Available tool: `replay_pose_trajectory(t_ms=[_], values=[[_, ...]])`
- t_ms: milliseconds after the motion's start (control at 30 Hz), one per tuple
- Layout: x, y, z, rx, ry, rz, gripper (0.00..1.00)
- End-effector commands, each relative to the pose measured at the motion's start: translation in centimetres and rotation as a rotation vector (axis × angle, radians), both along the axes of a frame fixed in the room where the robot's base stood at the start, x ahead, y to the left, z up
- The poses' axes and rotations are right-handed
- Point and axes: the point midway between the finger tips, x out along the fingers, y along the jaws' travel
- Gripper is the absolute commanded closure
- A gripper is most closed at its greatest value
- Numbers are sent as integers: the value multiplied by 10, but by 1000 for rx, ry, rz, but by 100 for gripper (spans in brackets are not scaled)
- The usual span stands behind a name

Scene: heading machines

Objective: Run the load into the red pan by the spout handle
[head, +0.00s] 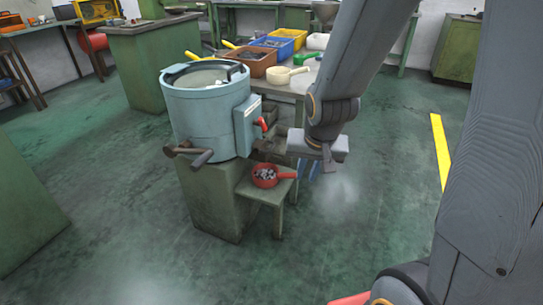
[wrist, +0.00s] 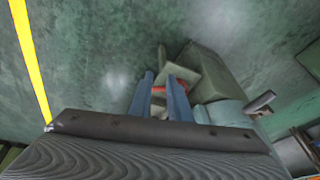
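The light blue drum (head: 205,115) stands on a green pedestal, its lid closed or nearly so. A small box with a red lever (head: 262,124) is on its right side. A brown spout-like part (head: 266,148) sticks out below it, above the red pan (head: 265,177). The pan rests on a small green stand and holds several grey pieces; its handle points right. I cannot tell which part is the spout handle. My gripper (head: 308,170) is right of the pan and spout, apart from both. In the wrist view my gripper (wrist: 160,76) has its blue fingers apart, with red showing beyond them.
Dark rod handles (head: 188,152) stick out at the drum's lower left. A bench behind carries a cream pan (head: 287,75), a brown bin (head: 250,62) and a yellow bin (head: 287,38). The floor to the right is clear, with a yellow stripe (head: 440,150).

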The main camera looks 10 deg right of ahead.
Motion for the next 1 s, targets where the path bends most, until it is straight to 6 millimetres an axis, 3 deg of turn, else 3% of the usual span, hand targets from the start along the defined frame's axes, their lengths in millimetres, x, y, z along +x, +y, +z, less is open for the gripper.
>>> replay_pose_trajectory(t_ms=[33,100,300,500,700,1000], values=[[27,-3,-30,22,-61,-54,83],[62,-5,-50,63,-159,-131,83],[150,-7,-100,243,-429,-325,83],[218,-2,-139,505,-663,-474,83],[255,2,-161,775,-819,-564,83],[273,5,-166,954,-893,-599,83]])
